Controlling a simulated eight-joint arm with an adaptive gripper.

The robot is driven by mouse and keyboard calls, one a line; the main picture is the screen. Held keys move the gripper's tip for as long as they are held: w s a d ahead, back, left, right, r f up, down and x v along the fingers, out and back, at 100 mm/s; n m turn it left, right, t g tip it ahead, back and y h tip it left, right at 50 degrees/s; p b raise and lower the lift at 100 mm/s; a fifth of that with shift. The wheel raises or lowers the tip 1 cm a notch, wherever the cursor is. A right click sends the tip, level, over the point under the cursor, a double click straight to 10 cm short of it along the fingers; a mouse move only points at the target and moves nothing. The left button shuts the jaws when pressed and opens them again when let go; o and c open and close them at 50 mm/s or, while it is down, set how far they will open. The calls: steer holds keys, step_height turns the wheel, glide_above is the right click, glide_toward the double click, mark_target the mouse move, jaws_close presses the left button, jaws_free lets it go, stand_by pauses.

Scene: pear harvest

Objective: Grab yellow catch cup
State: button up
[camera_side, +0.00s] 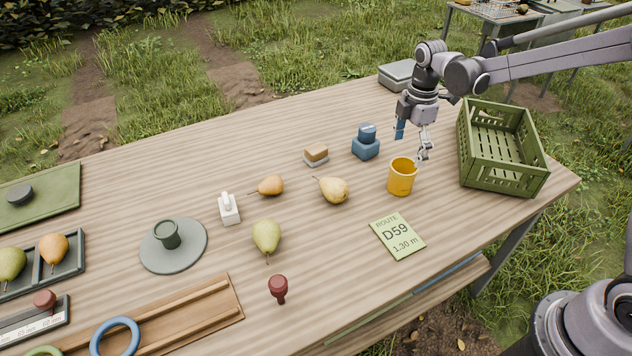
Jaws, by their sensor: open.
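The yellow catch cup (401,179) stands upright on the wooden table, right of the middle, with its open mouth up. My gripper (412,145) is open and empty, just above and slightly behind the cup. One finger reaches down near the cup's right rim, and the other side shows a blue part at the left. I cannot tell whether the right finger touches the cup.
A green crate (466,171) stands close on the right. A blue object (366,148) and a pear (334,190) lie to the left. A route card (397,237) lies in front. The table (330,270) is clear between these things.

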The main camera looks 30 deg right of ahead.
mark_target(401, 177)
step_height(401, 177, down, 10)
steer(key=shift+f, duration=0.1)
stand_by(0.5)
steer(key=c, duration=1.1)
